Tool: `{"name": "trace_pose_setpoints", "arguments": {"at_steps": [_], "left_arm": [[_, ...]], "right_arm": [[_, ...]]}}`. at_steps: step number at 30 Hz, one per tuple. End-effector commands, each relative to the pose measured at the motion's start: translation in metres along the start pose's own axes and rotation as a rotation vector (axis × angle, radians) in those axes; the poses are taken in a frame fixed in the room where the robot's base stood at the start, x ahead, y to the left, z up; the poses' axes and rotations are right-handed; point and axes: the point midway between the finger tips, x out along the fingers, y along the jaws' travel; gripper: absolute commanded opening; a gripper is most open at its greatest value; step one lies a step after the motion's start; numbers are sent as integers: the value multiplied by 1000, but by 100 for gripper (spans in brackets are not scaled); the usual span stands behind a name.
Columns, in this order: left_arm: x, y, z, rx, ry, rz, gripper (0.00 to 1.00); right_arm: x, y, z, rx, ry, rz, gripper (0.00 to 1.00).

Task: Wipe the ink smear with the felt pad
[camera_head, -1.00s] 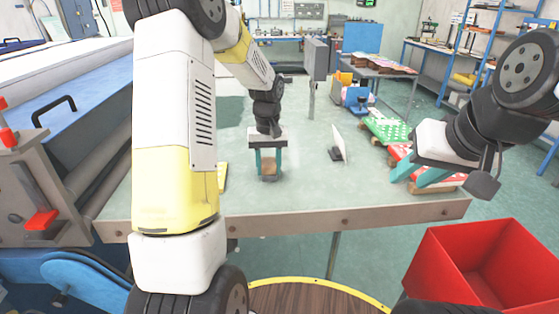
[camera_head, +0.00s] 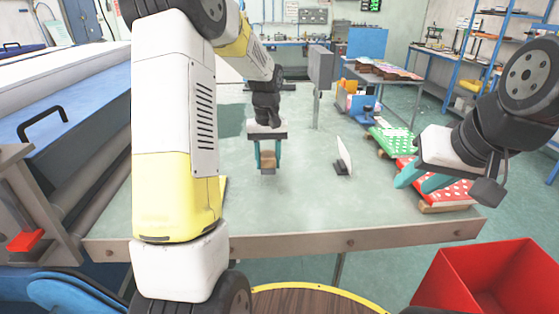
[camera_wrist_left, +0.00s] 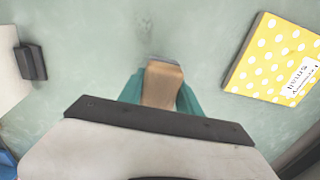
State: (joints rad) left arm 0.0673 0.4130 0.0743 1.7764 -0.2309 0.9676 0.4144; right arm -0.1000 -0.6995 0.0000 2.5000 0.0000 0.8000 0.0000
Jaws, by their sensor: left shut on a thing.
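My left gripper (camera_head: 267,172) is shut on a tan block with a grey underside, the felt pad (camera_head: 268,158). The pad (camera_wrist_left: 163,82) sits between the teal fingers in the left wrist view, low over the pale green table; I cannot tell if it touches. A faint grey smudge, perhaps the ink smear (camera_wrist_left: 146,38), shows on the table just beyond the pad in the left wrist view. I cannot make it out in the head view. My right gripper (camera_head: 418,184) is open and empty near the table's right side.
A white upright card (camera_head: 344,154) on a dark base stands right of the pad. Green (camera_head: 391,140) and red (camera_head: 445,187) dotted pieces lie along the right edge. A yellow dotted piece (camera_wrist_left: 275,58) shows in the left wrist view. A red bin (camera_head: 485,285) stands at front right.

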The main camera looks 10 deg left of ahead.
Motion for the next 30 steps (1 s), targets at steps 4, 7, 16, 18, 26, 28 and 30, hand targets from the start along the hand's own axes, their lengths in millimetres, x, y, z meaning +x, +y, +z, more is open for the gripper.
{"name": "trace_pose_setpoints", "arguments": {"at_steps": [4, 7, 16, 18, 26, 28, 30], "left_arm": [[-15, -1, 2, 1, 4, 1, 0], [-24, -2, 4, 2, 4, 1, 0], [-44, -4, 9, 1, 2, 1, 0], [-45, -5, 9, 1, 2, 1, 0], [-44, -5, 9, 1, 2, 0, 0], [-44, -5, 9, 1, 2, 0, 0], [-44, -5, 9, 1, 2, 0, 0]], "right_arm": [[0, 0, 0, 0, 1, 0, 36], [0, 0, 0, 0, 1, 0, 36], [0, 0, 0, 0, 1, 0, 36], [0, 0, 0, 0, 1, 0, 36], [0, 0, 0, 0, 0, 0, 36], [0, 0, 0, 0, 0, 0, 36], [0, 0, 0, 0, 1, 0, 36]]}}
